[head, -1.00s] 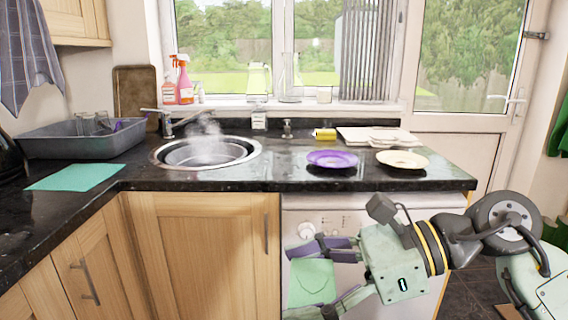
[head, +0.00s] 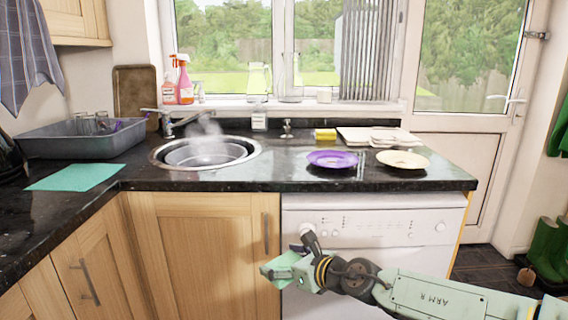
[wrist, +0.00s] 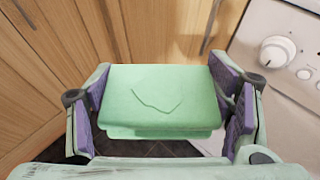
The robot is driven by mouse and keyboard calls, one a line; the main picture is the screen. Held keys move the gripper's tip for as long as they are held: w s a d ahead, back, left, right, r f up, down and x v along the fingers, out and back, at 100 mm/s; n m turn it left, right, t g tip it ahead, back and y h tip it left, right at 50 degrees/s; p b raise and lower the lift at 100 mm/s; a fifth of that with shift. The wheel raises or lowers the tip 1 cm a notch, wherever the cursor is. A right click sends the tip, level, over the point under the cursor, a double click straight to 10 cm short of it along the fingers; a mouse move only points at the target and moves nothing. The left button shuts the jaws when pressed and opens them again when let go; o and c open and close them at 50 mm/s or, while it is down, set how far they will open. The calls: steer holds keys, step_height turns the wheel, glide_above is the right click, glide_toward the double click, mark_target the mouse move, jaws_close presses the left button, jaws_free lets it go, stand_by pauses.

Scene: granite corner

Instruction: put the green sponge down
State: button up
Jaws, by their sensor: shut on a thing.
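The green sponge (wrist: 160,95) is a pale green block with a thin curved line on its top face. In the wrist view it sits between the purple pads of my gripper (wrist: 166,104), which is shut on it. In the head view my gripper (head: 278,266) is low, in front of the cabinet and the white appliance and below the counter's front edge. The sponge is hard to tell from the pale green gripper there. The floor shows beneath the sponge in the wrist view.
The dark counter (head: 225,184) holds a flat teal cloth (head: 75,177), a steaming sink (head: 158,158), a purple plate (head: 332,159), a cream plate (head: 402,159) and a yellow sponge (head: 325,134). A grey basin (head: 60,145) stands left. The counter's front middle is bare.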

step_height(320, 180, down, 20)
steer(key=w+m+t+h, duration=0.2)
steer(key=m+t+h, duration=0.1)
steer(key=m+h, duration=0.2)
steer(key=s+f+m+h, duration=0.1)
steer(key=s+f+h, duration=0.1)
steer(key=s+f, duration=0.3)
steer(key=s+f+m+h, duration=0.2)
steer(key=s+f, duration=0.3)
steer(key=f, duration=0.7)
steer(key=shift+d+f+t, duration=0.25)
steer(key=shift+f+t, duration=0.05)
steer(key=shift+f, duration=0.05)
